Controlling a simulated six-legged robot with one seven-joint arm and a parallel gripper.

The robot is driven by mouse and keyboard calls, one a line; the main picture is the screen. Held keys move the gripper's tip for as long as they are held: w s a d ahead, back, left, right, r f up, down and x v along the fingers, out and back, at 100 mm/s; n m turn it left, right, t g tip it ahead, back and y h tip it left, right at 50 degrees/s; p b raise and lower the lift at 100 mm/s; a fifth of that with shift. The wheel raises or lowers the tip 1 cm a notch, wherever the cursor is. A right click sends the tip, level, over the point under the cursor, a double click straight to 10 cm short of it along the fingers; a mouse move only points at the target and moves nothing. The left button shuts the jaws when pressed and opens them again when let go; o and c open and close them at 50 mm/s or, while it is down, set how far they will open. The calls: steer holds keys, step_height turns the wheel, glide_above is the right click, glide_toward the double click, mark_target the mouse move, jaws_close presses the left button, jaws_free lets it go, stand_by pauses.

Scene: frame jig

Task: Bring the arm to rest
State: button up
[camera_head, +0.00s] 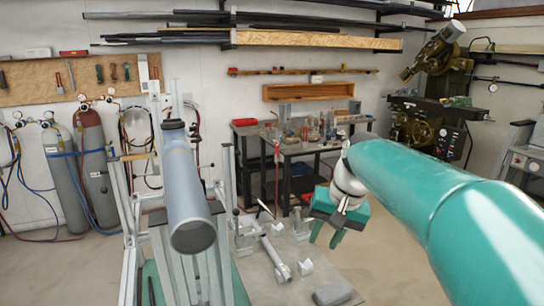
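My teal arm reaches in from the right edge of the head view. My gripper (326,237) is at its end, pointing down, with its two teal fingers apart and nothing visible between them. It appears to the right of the small tube parts on the low plate. A large grey tube (187,180) is held tilted in the upright frame jig (128,215) at the left, apart from my gripper.
Tube pieces (272,252) and a grey block (333,293) lie on the low metal plate (258,285). A cluttered workbench (300,150) stands behind, a green machine (430,120) at the back right. Gas cylinders (92,160) stand at the left wall. Floor right of the plate looks clear.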

steer(key=s+d+f+n+t+h, duration=0.1)
steer(key=s+f, duration=0.3)
steer(key=s, duration=0.6)
steer(key=s+d+f+n+t+h, duration=0.1)
steer(key=s+d+f+t, duration=0.1)
steer(key=s, duration=0.9)
steer(key=shift+d+f+t+h, duration=0.3)
steer(key=shift+d+f, duration=0.35)
steer(key=shift+f, duration=0.25)
steer(key=shift+d, duration=0.2)
